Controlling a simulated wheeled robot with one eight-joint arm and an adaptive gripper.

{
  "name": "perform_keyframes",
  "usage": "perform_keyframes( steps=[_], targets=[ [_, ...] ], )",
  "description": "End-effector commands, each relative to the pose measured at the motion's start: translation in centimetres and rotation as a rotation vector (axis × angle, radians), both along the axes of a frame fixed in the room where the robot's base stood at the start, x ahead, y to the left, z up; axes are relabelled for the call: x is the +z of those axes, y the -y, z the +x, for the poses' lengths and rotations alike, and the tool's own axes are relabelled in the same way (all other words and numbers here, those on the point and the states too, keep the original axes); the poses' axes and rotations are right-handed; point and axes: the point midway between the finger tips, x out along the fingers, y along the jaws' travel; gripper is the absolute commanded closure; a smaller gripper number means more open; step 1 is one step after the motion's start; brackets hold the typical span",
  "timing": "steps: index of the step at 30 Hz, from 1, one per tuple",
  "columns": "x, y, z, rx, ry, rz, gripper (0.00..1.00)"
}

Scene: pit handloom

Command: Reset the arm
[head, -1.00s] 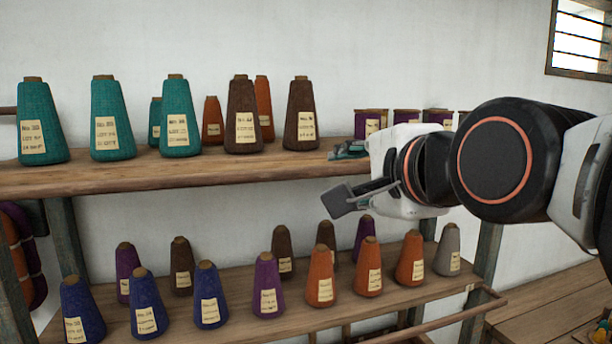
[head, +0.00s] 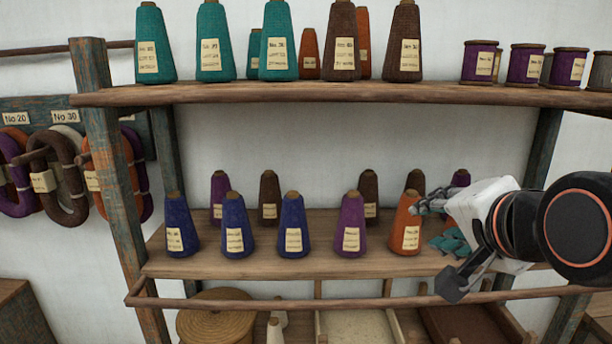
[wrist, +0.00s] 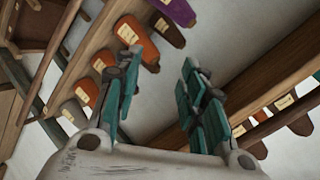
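My gripper (head: 428,225) is at the right in the head view, in front of the lower shelf and beside an orange yarn cone (head: 405,226). It hides part of that shelf's right side. In the wrist view my gripper (wrist: 160,68) shows its two teal-padded fingers well apart, with nothing between them. Cones and shelf boards appear tilted behind the fingers there.
The upper shelf (head: 300,92) holds teal, brown and orange cones and purple spools (head: 480,62). The lower shelf (head: 290,262) holds blue, purple, brown and orange cones. A front rail (head: 330,302) runs below it. Yarn hanks (head: 58,180) hang at left.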

Motion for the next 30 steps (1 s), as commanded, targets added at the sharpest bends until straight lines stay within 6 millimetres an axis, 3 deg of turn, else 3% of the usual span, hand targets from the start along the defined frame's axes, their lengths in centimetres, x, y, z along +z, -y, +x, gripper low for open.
perform_keyframes(
  steps=[1,9,12,15,18,21,30],
  targets=[
    [-4.9,-0.1,0.0,0.045,-0.040,-0.079,0.62],
    [-23.4,-0.1,-1.9,0.355,-0.254,-0.500,0.62],
    [-29.1,-0.1,-3.2,0.477,-0.320,-0.626,0.62],
    [-33.3,0.0,-4.4,0.580,-0.368,-0.721,0.62],
    [-35.8,0.0,-5.3,0.649,-0.398,-0.779,0.62],
    [-36.9,0.1,-5.7,0.685,-0.412,-0.808,0.62],
    [-36.9,0.1,-5.8,0.693,-0.414,-0.814,0.62]
  ],
)
